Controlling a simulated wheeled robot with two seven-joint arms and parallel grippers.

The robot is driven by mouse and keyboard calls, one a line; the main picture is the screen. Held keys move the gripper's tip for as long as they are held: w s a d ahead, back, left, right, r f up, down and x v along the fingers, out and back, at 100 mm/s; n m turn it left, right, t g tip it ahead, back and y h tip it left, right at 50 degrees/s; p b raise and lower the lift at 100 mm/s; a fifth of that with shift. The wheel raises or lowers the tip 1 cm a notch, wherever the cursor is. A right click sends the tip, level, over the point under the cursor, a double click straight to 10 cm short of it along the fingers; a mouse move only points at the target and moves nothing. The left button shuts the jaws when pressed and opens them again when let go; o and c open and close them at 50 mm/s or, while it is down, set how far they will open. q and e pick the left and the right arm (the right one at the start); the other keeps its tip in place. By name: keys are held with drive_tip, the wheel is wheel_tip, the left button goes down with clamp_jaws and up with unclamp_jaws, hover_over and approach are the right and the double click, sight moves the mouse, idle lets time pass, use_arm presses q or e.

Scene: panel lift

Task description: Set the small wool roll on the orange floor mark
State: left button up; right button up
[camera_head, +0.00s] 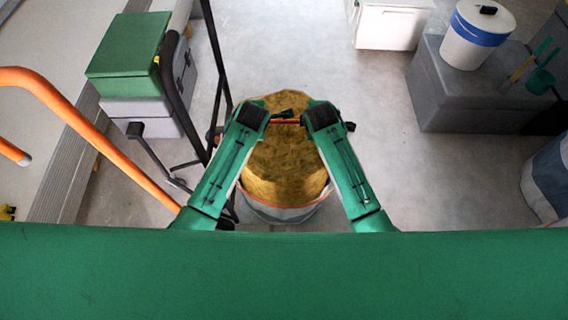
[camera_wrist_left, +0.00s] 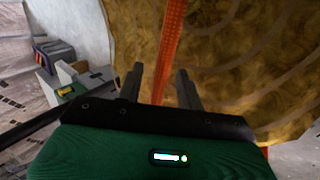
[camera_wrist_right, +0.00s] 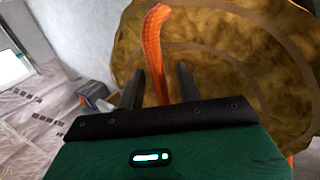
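The wool roll (camera_head: 285,172), yellow-brown with a pale wrapped lower part, stands in front of me between my arms. An orange strap (camera_head: 285,121) crosses it near the grippers. My left gripper (camera_head: 270,116) and right gripper (camera_head: 301,117) are at the roll from either side, close together. In the left wrist view, the strap (camera_wrist_left: 167,60) runs between the two spread fingers, with gaps beside it. In the right wrist view, the strap (camera_wrist_right: 153,55) likewise passes between spread fingers. The fingertips are small and partly hidden in the head view. I see no orange floor mark.
A green-topped box (camera_head: 130,45) and a black-framed cart with an orange tube (camera_head: 95,130) stand at left. A white box (camera_head: 392,22) is at the back. A grey crate (camera_head: 440,95) bears a white bucket (camera_head: 474,38) at right. Floor (camera_head: 385,150) right of the roll is clear.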

use_arm(q)
clamp_jaws()
use_arm(e)
clamp_jaws()
idle(1.1)
use_arm(q)
drive_tip(key=shift+r, duration=0.15)
use_arm(e)
drive_tip(key=shift+w+r, duration=0.1)
drive_tip(key=shift+r, duration=0.1)
